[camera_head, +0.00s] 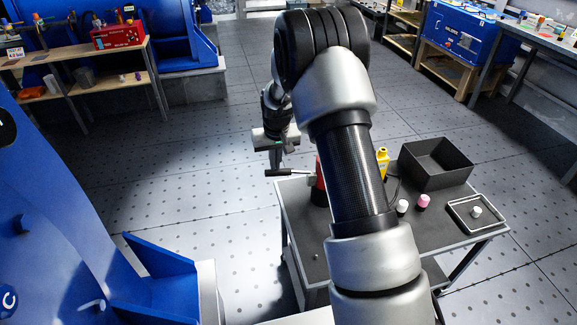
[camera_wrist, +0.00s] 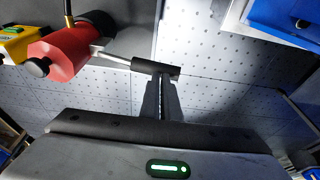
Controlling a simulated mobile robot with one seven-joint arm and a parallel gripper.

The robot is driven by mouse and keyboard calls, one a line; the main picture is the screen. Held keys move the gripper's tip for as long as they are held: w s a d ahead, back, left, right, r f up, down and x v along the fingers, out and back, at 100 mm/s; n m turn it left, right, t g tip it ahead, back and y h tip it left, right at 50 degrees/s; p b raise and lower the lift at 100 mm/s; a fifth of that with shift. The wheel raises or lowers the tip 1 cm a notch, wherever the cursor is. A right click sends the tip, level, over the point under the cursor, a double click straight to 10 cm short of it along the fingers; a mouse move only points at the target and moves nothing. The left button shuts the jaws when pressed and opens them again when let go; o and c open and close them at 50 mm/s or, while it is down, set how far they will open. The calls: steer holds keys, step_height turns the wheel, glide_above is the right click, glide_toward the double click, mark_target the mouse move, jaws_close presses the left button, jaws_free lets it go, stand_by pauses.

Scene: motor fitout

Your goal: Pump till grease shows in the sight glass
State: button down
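The red grease pump (camera_head: 320,183) stands at the left side of the dark cart; in the wrist view it is a red cylinder (camera_wrist: 72,52) with a black knob. Its lever (camera_head: 290,172) points left and ends in a black handle (camera_wrist: 155,67). My gripper (camera_head: 278,163) points down at the handle. In the wrist view its narrow fingers (camera_wrist: 160,82) are close together, with the handle lying across their tips; firm contact is unclear. Nothing shows between the fingers. My arm hides part of the pump and cart. I cannot make out a sight glass.
The cart (camera_head: 455,231) also holds a yellow bottle (camera_head: 383,162), a black open bin (camera_head: 437,166), small capped jars (camera_head: 423,202) and a shallow tray (camera_head: 457,221). A blue machine (camera_head: 75,220) stands at left. Workbenches line the back; the floor between is clear.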

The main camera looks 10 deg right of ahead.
steer(key=w+p+v, duration=0.2)
steer(key=p+v, duration=0.2)
steer(key=v, duration=0.3)
steer(key=shift+s+r, duration=0.15)
steer(key=shift+r, duration=0.45)
steer(key=s+r+p, duration=0.2)
steer(key=s+r, duration=0.3)
steer(key=r, duration=0.4)
steer(key=s+r+t+p, duration=0.1)
steer(key=s+r+p, duration=0.1)
steer(key=s+r, duration=0.45)
steer(key=s+r+p, duration=0.2)
steer(key=s+r, duration=0.1)
steer(key=r, duration=0.8)
steer(key=s+r+t+p, duration=0.1)
steer(key=s+r, duration=0.3)
steer(key=s, duration=0.7)
steer(key=s+r+p, duration=0.4)
steer(key=s, duration=0.7)
steer(key=shift+r+t, duration=0.35)
steer(key=shift+t, duration=0.05)
steer(key=shift+s+a, duration=0.1)
steer(key=shift+s, duration=0.05)
